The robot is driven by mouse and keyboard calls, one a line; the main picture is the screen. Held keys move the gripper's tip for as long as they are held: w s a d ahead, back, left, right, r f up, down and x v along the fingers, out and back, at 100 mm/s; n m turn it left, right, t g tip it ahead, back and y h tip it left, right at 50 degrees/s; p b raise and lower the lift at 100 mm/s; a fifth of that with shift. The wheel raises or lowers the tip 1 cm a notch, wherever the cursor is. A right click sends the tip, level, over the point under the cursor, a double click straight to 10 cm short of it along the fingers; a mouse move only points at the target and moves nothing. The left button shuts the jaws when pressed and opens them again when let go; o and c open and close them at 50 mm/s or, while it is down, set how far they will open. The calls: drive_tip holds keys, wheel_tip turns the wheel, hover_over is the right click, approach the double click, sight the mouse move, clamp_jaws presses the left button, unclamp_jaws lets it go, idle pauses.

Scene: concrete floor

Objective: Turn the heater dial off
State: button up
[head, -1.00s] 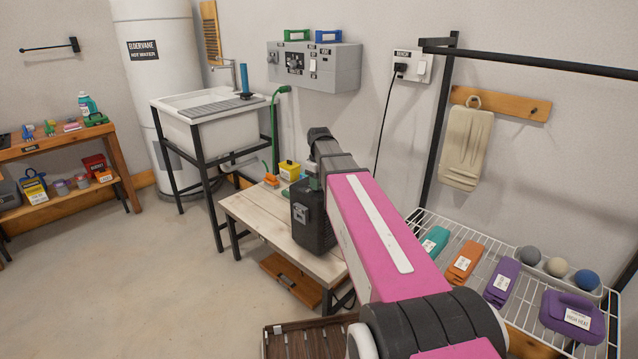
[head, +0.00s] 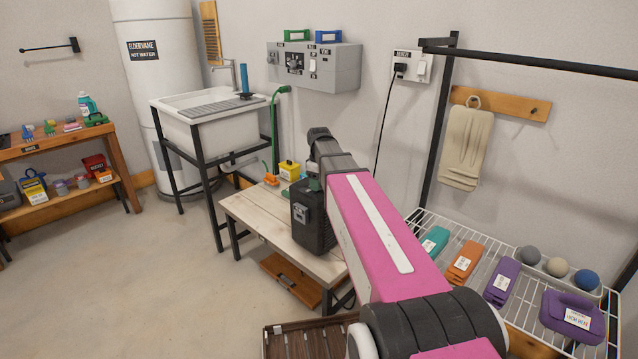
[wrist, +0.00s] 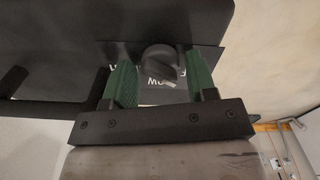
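The heater (head: 313,226) is a dark box on the wooden bench, partly hidden behind my arm in the head view. Its grey round dial (wrist: 158,58) shows in the wrist view on a dark panel, with a raised grip and a light label behind it, partly covered. My gripper (wrist: 160,76) is open, with one green-padded finger on each side of the dial. Gaps show between the pads and the dial, so it is not clamped. In the head view my gripper is mostly hidden by my arm. The dial's setting cannot be read.
The bench (head: 262,222) holds small items, including a yellow box (head: 289,168). A wire rack (head: 480,270) stands at right. A grey wall panel (head: 314,66) with switches hangs behind, and a sink (head: 205,128) stands at left.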

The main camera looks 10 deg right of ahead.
drive_tip(key=shift+o, duration=0.6)
wheel_tip(320, 180, up, 11)
idle(0.3)
drive_tip(key=shift+f, duration=0.15)
